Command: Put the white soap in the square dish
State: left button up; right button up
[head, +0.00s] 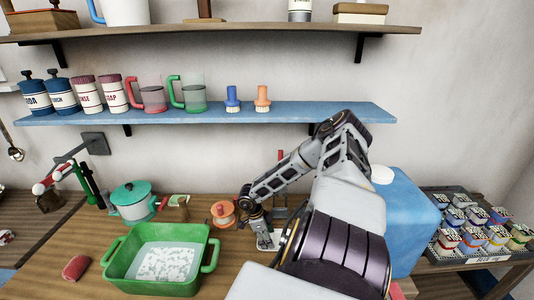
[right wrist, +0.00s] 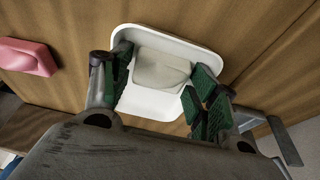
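A white dish (right wrist: 135,104) with rounded corners and a raised rim lies on the wooden counter. The off-white soap (right wrist: 160,70) sits inside it, towards its far side in the right wrist view. My right gripper (right wrist: 161,68) is over the dish with its green-padded fingers apart, one on each side of the soap. A gap shows between the left finger and the soap; the right finger is close to it, and contact there cannot be told. In the head view my right gripper (head: 260,227) is above the dish (head: 268,241), partly covering it. My left gripper is not in view.
A pink soap-like block (right wrist: 27,57) lies left of the dish. A green basin (head: 120,268) of sudsy water, a red block (head: 76,267), a teal-lidded pot (head: 133,204) and an orange round item (head: 223,212) are left. A blue box (head: 410,225) and tray (head: 462,258) are right.

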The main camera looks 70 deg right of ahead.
jog(key=shift+r, duration=0.2)
jog(key=b+v, duration=0.1)
jog(key=v, duration=1.1)
